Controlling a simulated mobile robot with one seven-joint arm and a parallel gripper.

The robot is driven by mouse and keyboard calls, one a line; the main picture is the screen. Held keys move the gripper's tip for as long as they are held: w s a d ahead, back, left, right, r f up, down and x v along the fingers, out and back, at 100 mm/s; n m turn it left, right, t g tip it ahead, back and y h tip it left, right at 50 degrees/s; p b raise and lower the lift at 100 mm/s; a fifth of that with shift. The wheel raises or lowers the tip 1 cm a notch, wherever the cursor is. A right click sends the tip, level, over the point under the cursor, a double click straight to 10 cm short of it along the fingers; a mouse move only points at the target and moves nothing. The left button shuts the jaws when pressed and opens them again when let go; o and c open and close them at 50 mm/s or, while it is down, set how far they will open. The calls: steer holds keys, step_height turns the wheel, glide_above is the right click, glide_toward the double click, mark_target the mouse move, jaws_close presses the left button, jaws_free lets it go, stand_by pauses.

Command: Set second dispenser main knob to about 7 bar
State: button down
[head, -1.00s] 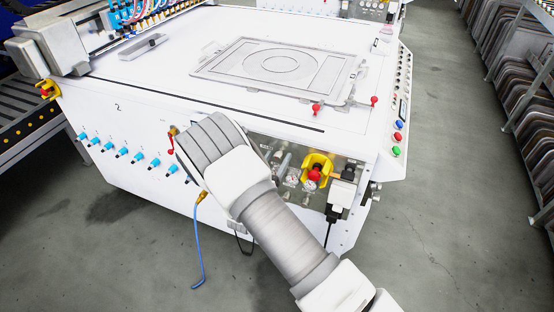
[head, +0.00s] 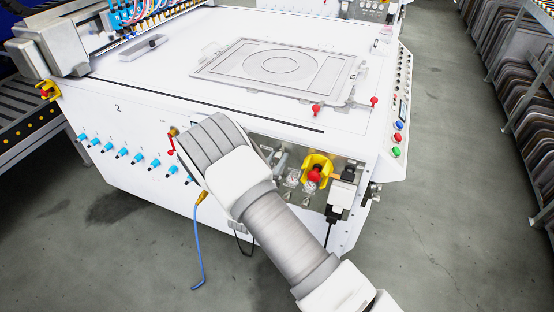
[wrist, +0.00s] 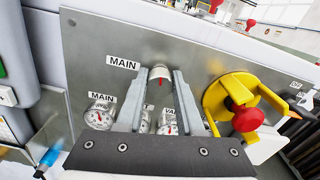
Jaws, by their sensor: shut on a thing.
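The main knob (wrist: 161,74) is a pale cylinder with a small red mark, on the grey panel beside a "MAIN" label in the wrist view. My gripper (wrist: 158,82) is shut on it, one finger on each side. A round gauge (wrist: 100,116) labelled "MAIN" is at lower left; its needle is red, but its numbers are too small to read. A second gauge (wrist: 168,122) shows between my fingers, partly hidden. In the head view my arm hides the knob and gripper; gauges (head: 291,181) show right of my wrist.
A yellow bracket with a red knob (wrist: 243,117) is close to the right of my gripper. The white machine (head: 130,125) has a row of blue fittings (head: 122,153) on its front. A blue hose (head: 197,245) hangs below.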

steer(key=shift+f+m, duration=0.1)
steer(key=shift+m, duration=0.2)
steer(key=m+b, duration=0.2)
steer(key=m, duration=0.1)
steer(key=shift+f, duration=0.1)
steer(key=m+b, duration=0.2)
steer(key=m, duration=0.1)
steer(key=shift+m, duration=0.3)
steer(key=m+b, duration=0.3)
steer(key=shift+f, duration=0.1)
steer(key=shift+s+m+b, duration=0.1)
steer(key=shift+m+b, duration=1.1)
steer(key=shift+m, duration=0.2)
steer(key=c, duration=0.5)
jaws_free()
steer(key=shift+r, duration=0.25)
steer(key=shift+c, duration=0.2)
